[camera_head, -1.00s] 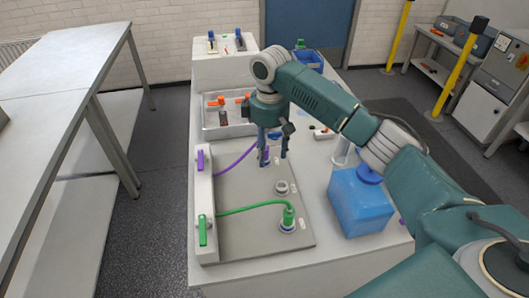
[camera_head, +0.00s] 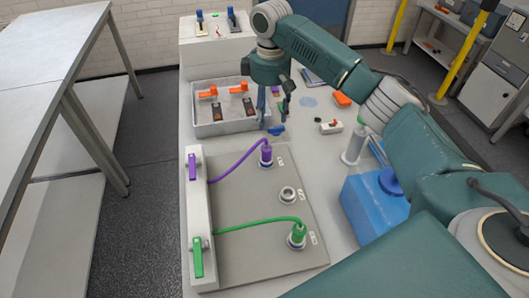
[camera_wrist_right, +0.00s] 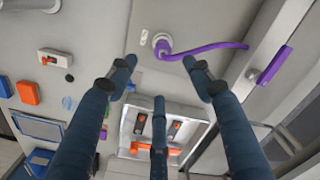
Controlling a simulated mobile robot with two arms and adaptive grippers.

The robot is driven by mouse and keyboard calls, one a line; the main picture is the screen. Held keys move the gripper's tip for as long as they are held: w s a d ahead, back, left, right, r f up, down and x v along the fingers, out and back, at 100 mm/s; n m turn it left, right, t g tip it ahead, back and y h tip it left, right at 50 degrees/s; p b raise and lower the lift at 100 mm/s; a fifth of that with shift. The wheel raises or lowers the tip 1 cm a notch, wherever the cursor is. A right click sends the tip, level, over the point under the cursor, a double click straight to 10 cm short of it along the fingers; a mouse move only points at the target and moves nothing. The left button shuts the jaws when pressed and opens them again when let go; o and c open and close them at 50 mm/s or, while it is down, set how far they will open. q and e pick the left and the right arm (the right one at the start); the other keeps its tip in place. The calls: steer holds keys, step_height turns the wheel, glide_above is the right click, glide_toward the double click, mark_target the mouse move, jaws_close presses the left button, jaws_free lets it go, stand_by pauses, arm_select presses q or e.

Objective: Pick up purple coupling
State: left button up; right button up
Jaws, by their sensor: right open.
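The purple coupling (camera_head: 266,153) stands upright on a round port of the grey panel, with a purple hose (camera_head: 238,166) running left from it. It also shows in the right wrist view (camera_wrist_right: 162,46), at the upper middle, beyond the fingertips. My right gripper (camera_head: 274,122) points down with its fingers spread and empty. In the head view its fingertips appear above and beyond the coupling, apart from it. In the wrist view the fingers (camera_wrist_right: 158,85) have nothing between them. My left gripper is not in view.
A green coupling (camera_head: 298,234) with a green hose sits on the same panel (camera_head: 245,255); an empty port (camera_head: 288,194) lies between. A grey tray (camera_head: 222,129) with orange-handled parts stands behind. A blue container (camera_head: 366,207) and a clear cylinder (camera_head: 354,147) stand to the right.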

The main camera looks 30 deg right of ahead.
mark_target(266, 150)
step_height(266, 150, down, 4)
steer(key=b, duration=0.3)
steer(key=shift+s+a+r, duration=0.1)
steer(key=shift+s+r, duration=0.05)
steer(key=shift+r, duration=0.1)
steer(key=shift+w+f+b, duration=0.2)
steer(key=shift+f+b, duration=0.55)
steer(key=shift+f, duration=0.65)
step_height(266, 150, down, 4)
steer(key=shift+r+p, duration=0.15)
steer(key=shift+p, duration=0.15)
steer(key=shift+w+a+f+p, duration=0.15)
steer(key=shift+f+p, duration=0.1)
steer(key=shift+f, duration=1.25)
steer(key=shift+w+a+f+p, duration=0.1)
steer(key=shift+f+p, duration=0.15)
steer(key=shift+f, duration=1.25)
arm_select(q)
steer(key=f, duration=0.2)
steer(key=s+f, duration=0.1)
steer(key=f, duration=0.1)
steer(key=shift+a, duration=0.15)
arm_select(e)
jaws_close()
